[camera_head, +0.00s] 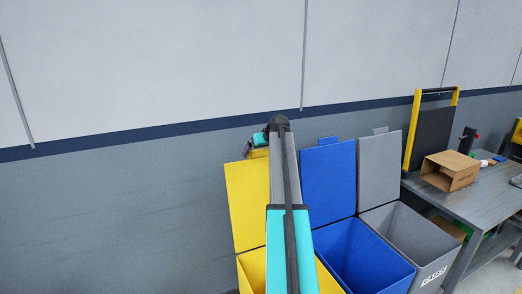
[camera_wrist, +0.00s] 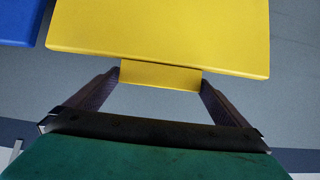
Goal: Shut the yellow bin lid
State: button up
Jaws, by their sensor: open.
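The yellow lid (camera_head: 247,205) stands open and upright at the back of the yellow bin (camera_head: 252,272), close to the wall. My arm hides part of the lid and bin in the head view. My gripper (camera_head: 255,149) is at the lid's top edge, partly hidden by my arm. In the wrist view, the yellow lid (camera_wrist: 165,35) fills the top, with its small tab (camera_wrist: 160,75) sticking out. My open gripper (camera_wrist: 158,84) has one finger on each side of the tab, with small gaps visible.
A blue bin (camera_head: 362,258) and a grey bin (camera_head: 415,240) stand to the right, both with raised lids. A metal table (camera_head: 480,195) with a cardboard box (camera_head: 450,170) is farther right. The grey wall (camera_head: 110,215) is behind; the left side is free.

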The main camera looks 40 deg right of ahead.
jog(key=c, duration=1.2)
jog(key=shift+a, duration=0.15)
